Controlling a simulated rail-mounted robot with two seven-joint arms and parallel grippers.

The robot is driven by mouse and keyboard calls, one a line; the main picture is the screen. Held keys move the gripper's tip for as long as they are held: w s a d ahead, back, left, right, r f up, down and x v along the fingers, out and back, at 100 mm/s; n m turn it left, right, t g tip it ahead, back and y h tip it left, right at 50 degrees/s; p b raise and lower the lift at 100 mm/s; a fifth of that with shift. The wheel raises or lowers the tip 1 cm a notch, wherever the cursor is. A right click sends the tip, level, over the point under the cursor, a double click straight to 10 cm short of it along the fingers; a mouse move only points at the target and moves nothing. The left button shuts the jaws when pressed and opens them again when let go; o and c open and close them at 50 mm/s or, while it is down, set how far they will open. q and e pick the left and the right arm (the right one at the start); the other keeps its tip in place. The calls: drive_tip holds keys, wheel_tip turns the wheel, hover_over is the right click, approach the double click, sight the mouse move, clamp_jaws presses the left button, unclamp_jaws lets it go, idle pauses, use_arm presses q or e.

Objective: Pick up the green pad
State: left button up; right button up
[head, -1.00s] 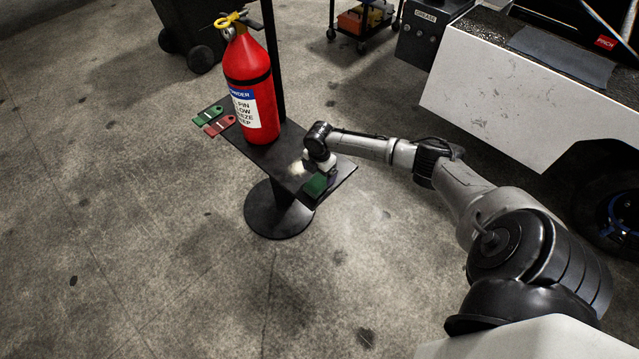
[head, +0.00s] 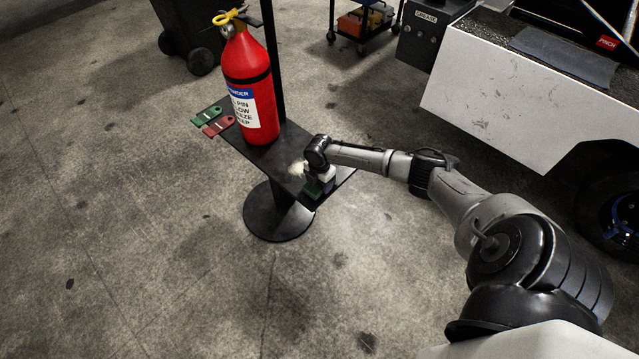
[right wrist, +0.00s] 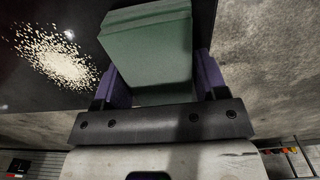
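The green pad (head: 314,189) lies at the near right end of the black stand's shelf (head: 288,181), mostly covered by my right gripper (head: 322,181) in the head view. In the right wrist view the green pad (right wrist: 150,55) sits between the two purple fingers of my right gripper (right wrist: 162,85), one finger along each side. The pad looks slightly turned against the fingers. Whether both fingers press on it does not show clearly. My left gripper is not in view.
A red fire extinguisher (head: 250,90) stands on the shelf. A pale speckled patch (head: 298,168) is beside the gripper. A white vehicle body (head: 500,90) stands at the right.

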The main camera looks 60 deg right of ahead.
drive_tip(key=c, duration=0.4)
drive_tip(key=shift+r, duration=0.1)
drive_tip(key=shift+c, duration=0.2)
drive_tip(key=shift+r, duration=0.45)
wheel_tip(320, 180, up, 4)
drive_tip(key=shift+f+p, duration=0.15)
drive_tip(key=shift+p, duration=0.95)
drive_tip(key=s+d+r+p, duration=0.2)
drive_tip(key=s+r+p, duration=0.2)
drive_tip(key=s, duration=0.7)
drive_tip(key=shift+s+d+r, duration=0.2)
drive_tip(key=shift+d+r, duration=0.1)
drive_tip(key=shift+r, duration=0.85)
